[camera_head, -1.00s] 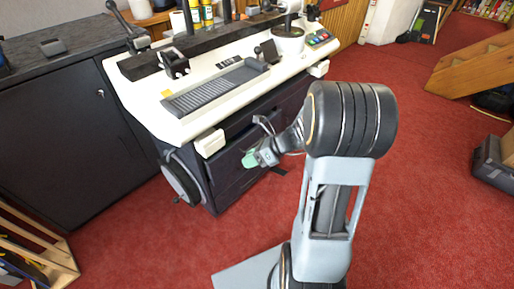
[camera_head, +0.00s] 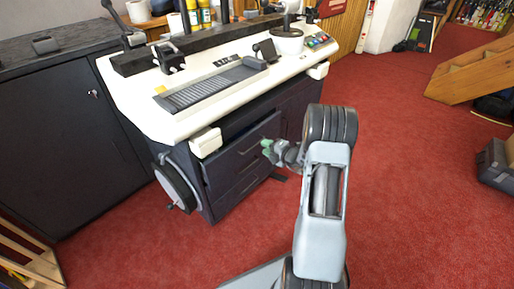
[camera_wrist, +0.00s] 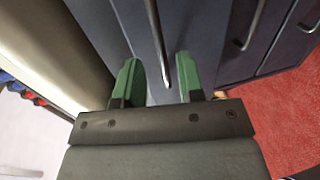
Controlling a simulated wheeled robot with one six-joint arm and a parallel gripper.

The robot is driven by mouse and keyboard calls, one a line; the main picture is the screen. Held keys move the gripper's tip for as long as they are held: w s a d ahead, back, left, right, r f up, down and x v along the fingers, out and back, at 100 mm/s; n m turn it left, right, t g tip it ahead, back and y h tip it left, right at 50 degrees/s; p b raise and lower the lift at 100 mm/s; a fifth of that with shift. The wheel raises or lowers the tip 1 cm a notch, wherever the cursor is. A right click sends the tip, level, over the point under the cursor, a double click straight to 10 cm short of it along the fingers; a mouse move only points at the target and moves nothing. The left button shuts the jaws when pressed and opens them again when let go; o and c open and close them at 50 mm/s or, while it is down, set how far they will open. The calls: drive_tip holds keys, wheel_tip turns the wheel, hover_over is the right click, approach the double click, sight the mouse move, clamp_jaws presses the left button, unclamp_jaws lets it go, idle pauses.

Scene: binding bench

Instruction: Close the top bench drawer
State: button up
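The bench's top drawer (camera_head: 226,165) is under the cream worktop, with a dark gap above its front, and seems to stand out a little from the bench. My gripper (camera_head: 267,147) is near the right end of this drawer front. In the wrist view, my gripper (camera_wrist: 159,82) is open and empty, its two green fingers apart. The drawer handle (camera_wrist: 157,35), a thin metal bar, shows between and beyond the fingertips. I cannot tell whether a finger touches the drawer front.
Lower drawers with bar handles (camera_wrist: 254,25) lie below the top one. The cream worktop (camera_head: 150,118) overhangs the drawers, and a black handwheel (camera_head: 174,184) sits at the bench's left end. A dark cabinet (camera_head: 60,130) stands at left.

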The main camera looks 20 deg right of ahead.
sight(257, 144)
drive_tip(key=shift+b+x, duration=0.75)
drive_tip(key=shift+x, duration=2)
drive_tip(key=shift+c, duration=0.2)
clamp_jaws()
